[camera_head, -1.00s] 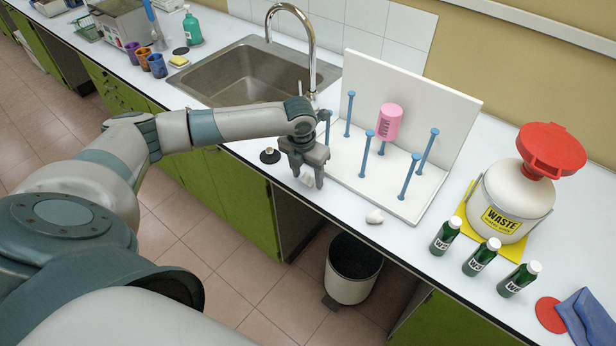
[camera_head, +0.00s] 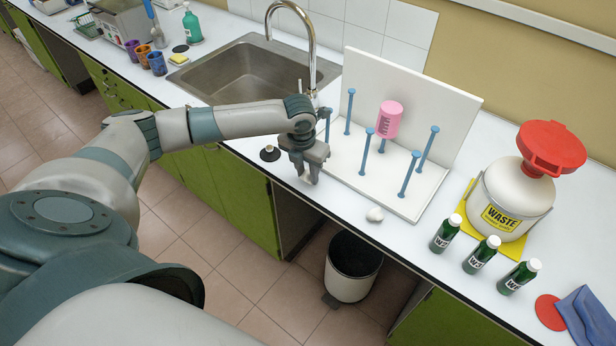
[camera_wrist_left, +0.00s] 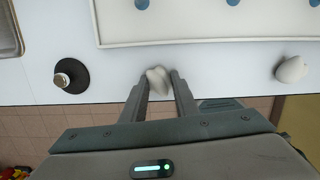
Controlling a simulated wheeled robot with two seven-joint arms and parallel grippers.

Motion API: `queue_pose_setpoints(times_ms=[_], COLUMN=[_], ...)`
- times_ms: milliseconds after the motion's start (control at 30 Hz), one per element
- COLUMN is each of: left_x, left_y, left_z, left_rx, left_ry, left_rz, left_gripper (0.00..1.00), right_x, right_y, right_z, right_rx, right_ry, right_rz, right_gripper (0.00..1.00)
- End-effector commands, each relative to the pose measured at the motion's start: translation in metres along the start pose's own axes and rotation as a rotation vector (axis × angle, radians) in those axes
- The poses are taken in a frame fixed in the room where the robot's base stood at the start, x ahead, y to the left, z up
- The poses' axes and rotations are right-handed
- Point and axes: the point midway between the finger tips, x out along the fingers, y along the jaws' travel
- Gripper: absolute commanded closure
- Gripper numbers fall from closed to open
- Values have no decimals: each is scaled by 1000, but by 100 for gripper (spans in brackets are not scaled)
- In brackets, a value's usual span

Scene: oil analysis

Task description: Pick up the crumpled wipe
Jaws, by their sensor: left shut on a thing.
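A white crumpled wipe (camera_wrist_left: 158,81) sits between the fingertips of my left gripper (camera_wrist_left: 159,84) in the left wrist view, with a finger against each side. In the head view the left gripper (camera_head: 306,178) points down over the counter's front edge, left of the drying rack, and mostly hides the wipe. A second white crumpled piece (camera_head: 375,214) lies on the counter in front of the rack; it also shows at the right of the left wrist view (camera_wrist_left: 291,69). My right gripper is not in view.
The drying rack (camera_head: 400,205) with blue pegs and a pink container (camera_head: 389,120) stands behind the gripper. A black round stopper (camera_head: 270,154) lies left of it. Green bottles (camera_head: 446,233) and a waste can (camera_head: 512,205) stand right. A bin (camera_head: 350,285) is on the floor.

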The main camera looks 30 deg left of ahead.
Motion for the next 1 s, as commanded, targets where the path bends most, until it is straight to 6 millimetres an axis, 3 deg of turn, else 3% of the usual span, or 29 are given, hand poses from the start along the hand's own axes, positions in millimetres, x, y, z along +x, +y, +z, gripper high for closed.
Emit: queue_pose_setpoints(times_ms=[367, 600, 1000], left_x=[-8, -39, -79], left_y=[0, 0, -75], left_z=[2, 7, 38], left_rx=[0, 0, 3], left_ry=[-2, -5, -4], left_rz=[-1, 0, -3], left_gripper=[93, 93, 93], right_x=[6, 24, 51], right_y=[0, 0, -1], right_z=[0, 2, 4], right_rx=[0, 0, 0], right_ry=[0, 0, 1], right_rz=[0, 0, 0], right_gripper=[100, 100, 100])
